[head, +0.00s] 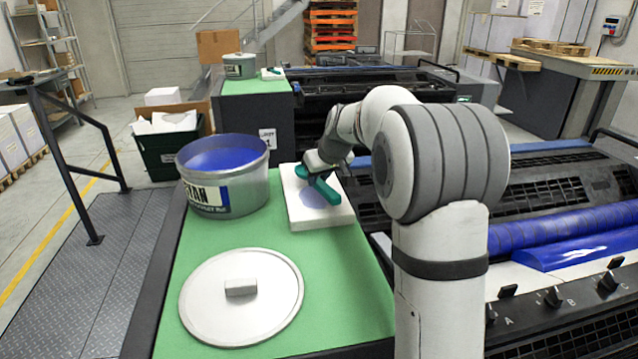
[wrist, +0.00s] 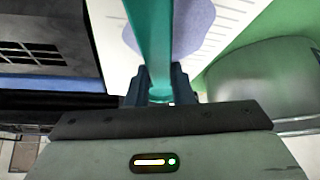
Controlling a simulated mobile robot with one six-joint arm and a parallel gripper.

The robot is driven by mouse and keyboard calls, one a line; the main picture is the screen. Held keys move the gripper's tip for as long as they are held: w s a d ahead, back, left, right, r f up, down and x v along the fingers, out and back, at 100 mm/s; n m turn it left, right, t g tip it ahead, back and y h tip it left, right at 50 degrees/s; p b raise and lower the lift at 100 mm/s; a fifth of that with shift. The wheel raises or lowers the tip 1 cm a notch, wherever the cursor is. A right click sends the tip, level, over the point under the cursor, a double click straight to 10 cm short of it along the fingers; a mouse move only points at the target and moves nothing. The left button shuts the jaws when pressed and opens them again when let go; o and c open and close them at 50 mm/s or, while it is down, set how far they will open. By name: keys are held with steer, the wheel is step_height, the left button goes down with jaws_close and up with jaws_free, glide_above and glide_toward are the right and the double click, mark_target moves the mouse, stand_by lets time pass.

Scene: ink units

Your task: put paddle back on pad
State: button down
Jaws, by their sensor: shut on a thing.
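The teal paddle (head: 326,190) is in my gripper (head: 308,172). In the wrist view the paddle (wrist: 154,40) runs up and away from between the fingers of my gripper (wrist: 158,88), which are shut on it. The pad (head: 330,219) is a white block with a blue-violet ink patch, lying on the green bench top (head: 200,265). The paddle shows over the pad; I cannot tell whether it touches it. In the wrist view the pad (wrist: 218,48) lies behind the paddle, which hides part of the ink patch.
An open ink tin (head: 243,190) with blue ink stands just left of the pad. Its round lid (head: 205,309) lies flat nearer to me. The press with a blue roller (head: 590,226) is at right. A second unit (head: 265,104) stands behind.

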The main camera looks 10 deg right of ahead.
steer(key=shift+f, duration=1)
steer(key=c, duration=1.3)
jaws_free()
steer(key=shift+r, duration=0.1)
steer(key=shift+r, duration=0.25)
steer(key=v, duration=1.1)
steer(key=shift+s+d+r+b, duration=0.1)
steer(key=shift+s+r+b, duration=0.05)
steer(key=shift+s+b, duration=0.15)
